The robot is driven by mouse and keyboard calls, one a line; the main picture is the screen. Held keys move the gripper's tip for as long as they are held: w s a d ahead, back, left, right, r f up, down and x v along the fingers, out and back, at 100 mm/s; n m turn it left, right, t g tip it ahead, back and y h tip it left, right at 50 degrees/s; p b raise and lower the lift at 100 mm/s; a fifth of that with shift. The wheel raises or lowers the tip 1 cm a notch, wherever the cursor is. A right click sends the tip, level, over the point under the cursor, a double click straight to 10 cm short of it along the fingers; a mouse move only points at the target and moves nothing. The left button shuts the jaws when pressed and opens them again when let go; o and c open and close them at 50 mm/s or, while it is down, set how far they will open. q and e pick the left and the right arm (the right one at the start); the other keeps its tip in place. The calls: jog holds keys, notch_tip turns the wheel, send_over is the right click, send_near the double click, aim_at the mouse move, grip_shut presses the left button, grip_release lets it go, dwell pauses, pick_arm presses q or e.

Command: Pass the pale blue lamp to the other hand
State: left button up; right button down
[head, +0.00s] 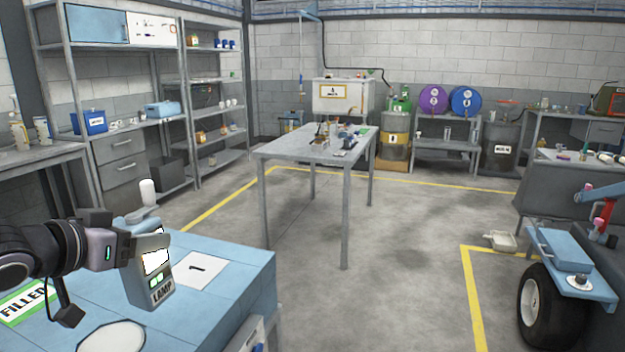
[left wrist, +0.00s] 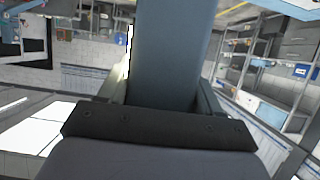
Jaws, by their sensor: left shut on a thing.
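The pale blue lamp (head: 152,285) stands upright at the near left in the head view, over the pale blue table top (head: 225,256). It has a lit white panel, a dark label reading LAMP and a white knob on top. My left gripper (head: 150,247) comes in from the left and is shut on the lamp's upper body. In the left wrist view the lamp (left wrist: 172,50) is a blue-grey slab between the fingers. I cannot tell whether the lamp's base touches the table. My right gripper is not in view.
A white card marked 1 (head: 200,270) lies right of the lamp. A green-edged FILLED sign (head: 28,302) and a pale round disc (head: 112,336) are nearby. Open floor (head: 400,260) lies beyond, with a grey table (head: 310,150) and a wheeled cart (head: 570,260).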

pick_arm(q)
jog(key=s+d+f+n+y, duration=0.2)
jog(key=s+d+f, duration=0.1)
jog(key=s+f, duration=0.3)
jog(key=s+d+f+n+y, duration=0.2)
jog(key=s+f, duration=0.4)
jog(key=f, duration=0.4)
jog(key=shift+s+d+f+t, duration=0.25)
jog(key=shift+d+f+t, duration=0.1)
jog(key=shift+d+t, duration=0.1)
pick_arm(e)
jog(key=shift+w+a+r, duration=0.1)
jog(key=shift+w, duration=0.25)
pick_arm(q)
jog(key=shift+a, duration=0.1)
